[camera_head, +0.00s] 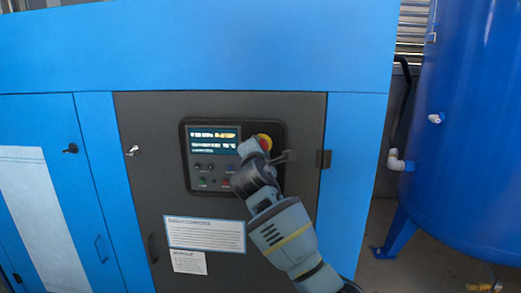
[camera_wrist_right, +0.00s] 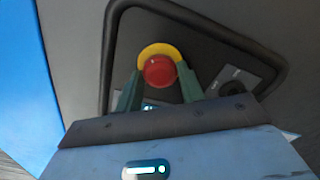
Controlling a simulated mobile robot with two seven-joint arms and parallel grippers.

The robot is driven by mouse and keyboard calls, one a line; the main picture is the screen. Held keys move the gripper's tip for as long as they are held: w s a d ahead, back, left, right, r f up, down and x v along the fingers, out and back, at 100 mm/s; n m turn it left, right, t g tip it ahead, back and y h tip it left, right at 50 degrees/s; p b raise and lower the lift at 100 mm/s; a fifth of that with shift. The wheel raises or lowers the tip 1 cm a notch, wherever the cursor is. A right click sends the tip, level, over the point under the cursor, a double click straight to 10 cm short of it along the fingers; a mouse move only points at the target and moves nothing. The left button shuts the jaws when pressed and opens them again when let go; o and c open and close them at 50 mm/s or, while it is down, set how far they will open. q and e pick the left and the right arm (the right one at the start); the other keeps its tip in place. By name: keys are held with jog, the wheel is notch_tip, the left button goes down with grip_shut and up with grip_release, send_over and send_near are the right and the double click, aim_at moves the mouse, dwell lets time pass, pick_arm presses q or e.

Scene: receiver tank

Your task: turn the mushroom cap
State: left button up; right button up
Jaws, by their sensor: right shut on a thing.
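The red mushroom cap (camera_wrist_right: 159,70) sits on a yellow ring (camera_wrist_right: 158,49) on the control panel (camera_head: 233,157). In the head view the cap (camera_head: 265,142) shows at the panel's upper right, partly hidden by my right gripper (camera_head: 267,153). In the right wrist view the two green fingers of my right gripper (camera_wrist_right: 160,88) stand on either side of the cap, shut on it. The exact contact of the fingertips is hard to see. My left gripper is not in view.
The panel is set in a dark door of a blue cabinet (camera_head: 230,45). A black latch (camera_head: 324,159) stands out at the door's right edge. A blue tank (camera_head: 470,140) with white pipe fittings stands at the right. A dark knob (camera_wrist_right: 233,87) is beside the cap.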

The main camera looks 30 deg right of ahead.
jog(key=shift+m, duration=0.4)
jog(key=shift+r, duration=0.1)
jog(key=o, duration=1)
jog(key=v, duration=0.7)
jog(key=shift+s+a, duration=0.15)
jog(key=shift+s, duration=0.2)
